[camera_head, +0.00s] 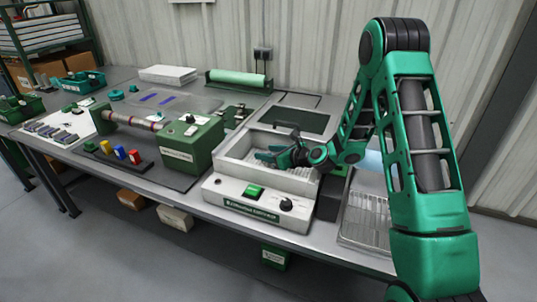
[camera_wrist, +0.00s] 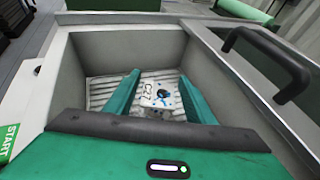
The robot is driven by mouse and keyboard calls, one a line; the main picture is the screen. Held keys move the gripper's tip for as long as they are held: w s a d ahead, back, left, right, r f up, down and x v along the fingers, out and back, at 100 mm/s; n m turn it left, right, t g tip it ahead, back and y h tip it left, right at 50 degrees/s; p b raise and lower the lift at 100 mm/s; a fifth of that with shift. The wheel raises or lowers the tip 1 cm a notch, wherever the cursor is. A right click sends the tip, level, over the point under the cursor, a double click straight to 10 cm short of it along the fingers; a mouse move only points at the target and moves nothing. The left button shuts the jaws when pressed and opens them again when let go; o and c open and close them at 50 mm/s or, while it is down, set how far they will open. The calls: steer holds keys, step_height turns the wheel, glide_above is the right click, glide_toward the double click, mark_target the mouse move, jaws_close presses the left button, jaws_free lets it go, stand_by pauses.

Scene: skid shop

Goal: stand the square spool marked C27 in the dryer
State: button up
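The dryer is a pale box with an open top (camera_head: 226,169), a green start button and a black knob on its front. My gripper (camera_head: 262,156) reaches down into its chamber from the right. In the wrist view, the square white spool marked C27 (camera_wrist: 160,96) lies between the two green fingers of my gripper (camera_wrist: 160,76), over the ribbed chamber floor. Its marked face, with blue and dark spots, faces the camera. The fingers are close on both sides of it; whether they press on it is not clear. The spool is hidden in the head view.
The dryer's black handle (camera_wrist: 270,62) stands at the right in the wrist view. A green machine with a roller (camera_head: 190,146) stands left of the dryer. A ribbed metal tray (camera_head: 366,218) lies to the right. Colored blocks (camera_head: 120,153) and green bins (camera_head: 82,82) are farther left.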

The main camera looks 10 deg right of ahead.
steer(key=shift+o, duration=0.2)
steer(key=shift+s+f, duration=0.4)
steer(key=shift+f, duration=0.4)
steer(key=shift+w+r, duration=0.15)
steer(key=shift+r, duration=0.3)
steer(key=v, duration=0.7)
steer(key=shift+d+r, duration=0.1)
steer(key=shift+r, duration=0.35)
